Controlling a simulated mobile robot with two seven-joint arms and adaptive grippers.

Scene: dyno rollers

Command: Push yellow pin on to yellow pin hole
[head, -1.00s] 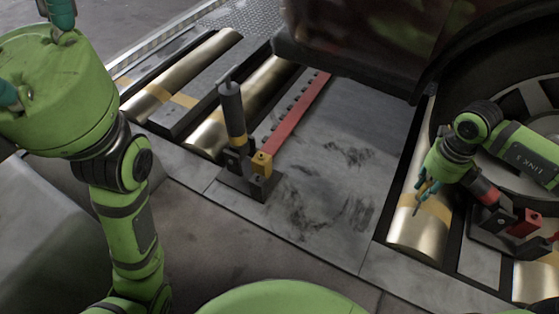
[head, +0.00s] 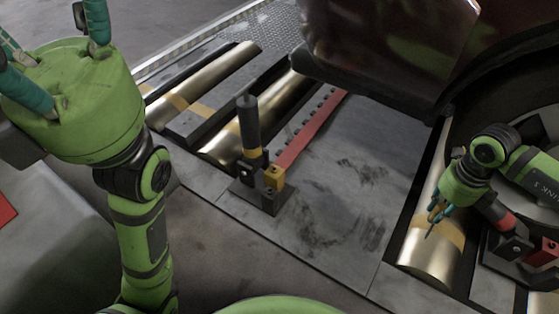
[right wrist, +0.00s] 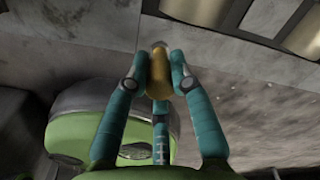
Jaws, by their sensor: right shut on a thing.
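My right gripper (head: 434,213) has its teal fingers shut on the yellow pin (right wrist: 159,84). In the right wrist view the pin is yellow with a grey tip between the fingertips. In the head view its thin dark end points down over a brass roller. A yellow block (head: 274,178) sits at the near end of a red bar, beside a black upright lever; I cannot make out a hole in it. The pin is well to the right of this block. My left gripper (head: 52,40) is at the upper left, fingers spread and empty, partly cut off.
The black lever (head: 249,125) with a yellow band stands on a dark base. A red bar (head: 312,128) runs back from it. A scuffed grey plate (head: 335,200) lies clear between lever and right arm. A large dark vehicle body (head: 385,45) overhangs the back.

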